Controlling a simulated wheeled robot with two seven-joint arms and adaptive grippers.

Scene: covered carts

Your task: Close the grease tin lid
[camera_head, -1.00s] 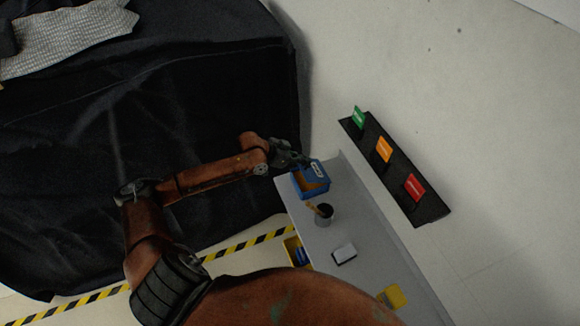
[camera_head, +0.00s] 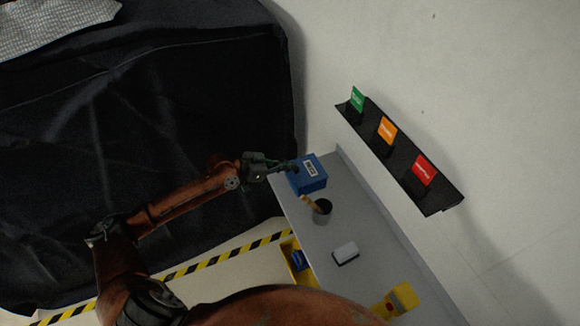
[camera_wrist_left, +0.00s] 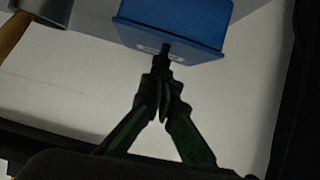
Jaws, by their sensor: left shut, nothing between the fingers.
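The grease tin (camera_head: 313,185) is a blue box at the far end of the grey shelf. Its lid (camera_head: 310,167), with a white label, lies down over the top, and the inside is hidden. I cannot tell whether it is fully seated. My left gripper (camera_head: 292,165) is shut and empty, its tips at the left edge of the tin. In the left wrist view the blue tin (camera_wrist_left: 175,18) is just beyond the closed fingertips (camera_wrist_left: 165,50), which overlap its white label; contact is unclear. My right gripper is not in view.
A white-topped block (camera_head: 345,252) and a yellow item (camera_head: 402,299) lie nearer. A yellow bin (camera_head: 292,262) hangs at the left edge. A black rail (camera_head: 400,155) holds coloured cards.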

